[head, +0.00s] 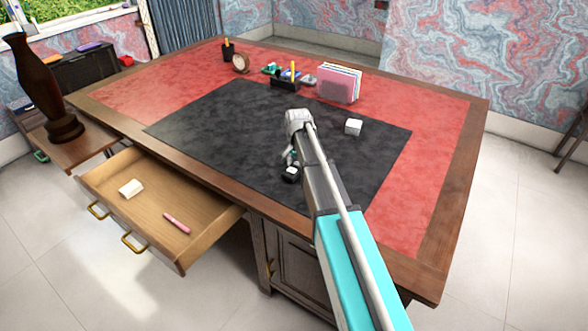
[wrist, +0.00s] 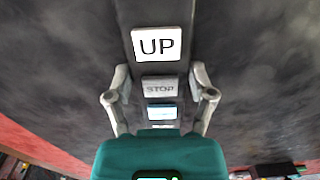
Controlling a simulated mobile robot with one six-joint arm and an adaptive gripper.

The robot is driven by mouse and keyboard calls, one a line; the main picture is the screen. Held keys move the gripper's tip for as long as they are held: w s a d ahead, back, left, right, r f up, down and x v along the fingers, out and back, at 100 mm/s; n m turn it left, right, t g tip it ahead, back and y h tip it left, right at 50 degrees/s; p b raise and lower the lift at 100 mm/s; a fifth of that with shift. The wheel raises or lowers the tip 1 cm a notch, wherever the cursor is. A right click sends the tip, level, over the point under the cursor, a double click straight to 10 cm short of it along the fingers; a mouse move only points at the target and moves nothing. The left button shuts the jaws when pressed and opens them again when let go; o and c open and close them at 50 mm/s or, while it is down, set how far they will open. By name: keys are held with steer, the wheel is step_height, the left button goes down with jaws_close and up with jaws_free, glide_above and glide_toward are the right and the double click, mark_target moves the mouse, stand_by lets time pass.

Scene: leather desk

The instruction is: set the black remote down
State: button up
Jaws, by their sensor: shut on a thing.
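The black remote (head: 290,177) shows over the front part of the dark desk mat in the head view, below the end of my arm. In the wrist view the remote (wrist: 158,43) is seen close up, with white and grey buttons reading UP and STOP and a pale lower one. My gripper (wrist: 160,76) is shut on the remote, one finger on each side. In the head view my gripper (head: 291,160) is partly hidden by my arm. I cannot tell whether the remote touches the mat (head: 215,120).
A white block (head: 353,126) lies on the mat to the right. A paper holder (head: 339,84), a pen tray (head: 285,84), a clock (head: 240,62) and a pen cup (head: 228,50) stand at the back. An open drawer (head: 150,205) juts out at the front left. Much of the mat is clear.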

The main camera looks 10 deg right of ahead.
steer(key=shift+f, duration=0.2)
steer(key=o, duration=1.2)
steer(key=shift+r, duration=0.1)
steer(key=shift+c, duration=0.2)
steer(key=shift+r, duration=0.15)
step_height(320, 180, up, 12)
steer(key=p, duration=1.2)
steer(key=s+a+n, duration=0.1)
steer(key=s+n, duration=0.8)
steer(key=s, duration=1.6)
